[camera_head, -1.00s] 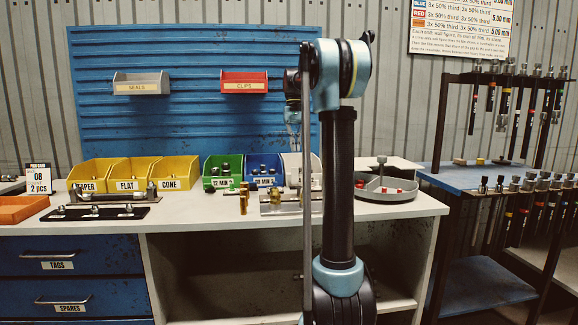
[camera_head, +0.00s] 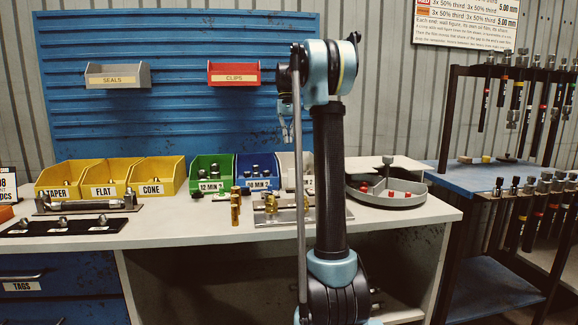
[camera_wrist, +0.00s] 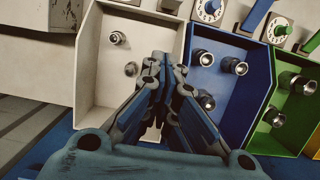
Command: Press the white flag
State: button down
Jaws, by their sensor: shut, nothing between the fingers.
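A pale piece (camera_wrist: 170,5) at the top edge of the wrist view, above the white bin, may be the white flag; it is cut off, so I cannot be sure. The white bin (camera_wrist: 92,70) holds small metal fittings. My gripper (camera_wrist: 160,60) is shut and empty, its fingers over the white bin's right part in the wrist view. In the head view my arm hides most of the white bin (camera_head: 287,168), and no white flag can be made out there.
The blue bin (camera_wrist: 213,62) and green bin (camera_wrist: 290,112) stand right of the white one in the wrist view, with dials, a blue flag (camera_wrist: 257,14) and a green flag (camera_wrist: 312,42). A round grey tray (camera_head: 388,203) sits right of my arm.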

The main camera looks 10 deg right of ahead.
aim_at(292, 178)
jog(key=x, duration=0.3)
jog(key=s+x, duration=0.1)
jog(key=x, duration=0.3)
jog(key=s+x, duration=0.1)
jog(key=x, duration=0.2)
jog(key=shift+s+a, duration=0.15)
jog(key=shift+s, duration=0.95)
jog(key=shift+a, duration=0.1)
jog(key=shift+s, duration=0.15)
jog(key=shift+s+r+t, duration=0.1)
jog(key=shift+t, duration=0.5)
